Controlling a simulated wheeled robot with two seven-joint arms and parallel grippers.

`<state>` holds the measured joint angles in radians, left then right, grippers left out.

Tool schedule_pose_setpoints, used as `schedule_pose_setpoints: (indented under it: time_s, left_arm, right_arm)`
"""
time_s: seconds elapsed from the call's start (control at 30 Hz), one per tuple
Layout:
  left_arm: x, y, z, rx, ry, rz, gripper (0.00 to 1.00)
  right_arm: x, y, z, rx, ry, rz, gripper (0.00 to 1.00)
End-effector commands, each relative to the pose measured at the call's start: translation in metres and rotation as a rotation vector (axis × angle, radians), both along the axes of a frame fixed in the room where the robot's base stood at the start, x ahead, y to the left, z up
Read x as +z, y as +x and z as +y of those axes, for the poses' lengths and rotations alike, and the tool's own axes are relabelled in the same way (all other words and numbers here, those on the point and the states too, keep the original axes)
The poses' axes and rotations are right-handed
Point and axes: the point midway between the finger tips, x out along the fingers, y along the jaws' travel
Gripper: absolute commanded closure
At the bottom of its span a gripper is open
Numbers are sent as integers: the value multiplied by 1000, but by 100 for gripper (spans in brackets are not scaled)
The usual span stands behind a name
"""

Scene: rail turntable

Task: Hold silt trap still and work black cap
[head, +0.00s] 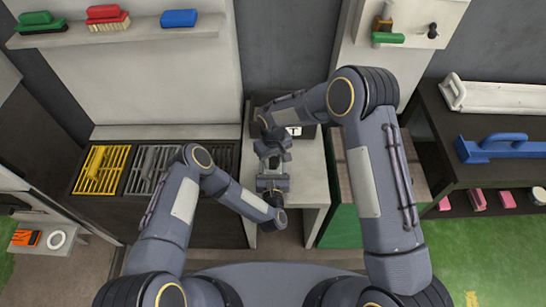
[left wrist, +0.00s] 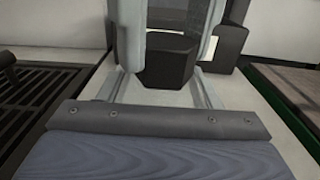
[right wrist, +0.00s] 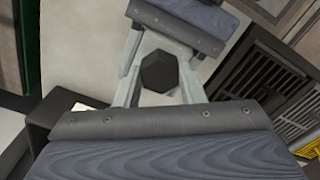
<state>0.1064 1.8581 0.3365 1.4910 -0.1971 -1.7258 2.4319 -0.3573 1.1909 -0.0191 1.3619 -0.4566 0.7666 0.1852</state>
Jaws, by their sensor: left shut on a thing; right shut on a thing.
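The black cap (right wrist: 159,72) shows as a dark hexagonal end between the fingers of my right gripper (right wrist: 158,90). In the head view my right gripper (head: 270,154) reaches down over the pale bench, shut on the cap. My left gripper (head: 268,168) comes in low from the front, just nearer, and is shut on the silt trap. In the left wrist view a dark faceted body (left wrist: 168,62) stands upright between the fingers; I cannot tell there where trap and cap meet. Fingers and arm links hide most of the trap in the head view.
A dark box with a white label (head: 292,131) stands behind the grippers on the pale bench (head: 312,180). Yellow (head: 100,170) and dark (head: 152,168) grates lie at left. A green-sided stand (head: 342,225) is close at right. A dark shelf (head: 490,150) holds a blue float.

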Motion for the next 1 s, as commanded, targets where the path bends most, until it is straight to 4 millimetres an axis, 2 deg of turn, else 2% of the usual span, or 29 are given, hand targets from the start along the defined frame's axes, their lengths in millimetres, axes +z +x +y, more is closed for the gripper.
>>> schedule_pose_setpoints:
  time_s: [0.03, 0.13, 0.27, 0.5, 0.6, 0.87, 1.0]
  left_arm:
    - [0, 0, 0, 0, 0, 1, 83]
    - [0, 0, 0, 0, 0, 1, 83]
    - [0, 0, 0, 0, 0, 1, 83]
    - [0, 0, 0, 1, 0, 1, 83]
    - [0, 0, 0, 1, 0, 1, 83]
    - [0, 0, 0, 1, 1, 1, 83]
    - [-1, 0, 1, 1, 1, 2, 83]
  right_arm:
    - [1, 0, 0, 0, 0, 0, 75]
    - [1, 0, 0, 0, 0, 0, 88]
    - [1, 0, 0, -70, -2, -1, 88]
    - [1, 0, 1, -468, 0, -2, 88]
    - [1, 0, 1, -526, 0, -1, 88]
    - [1, 0, 1, -540, 0, -1, 88]
    - [2, 0, 2, -740, -1, -3, 88]
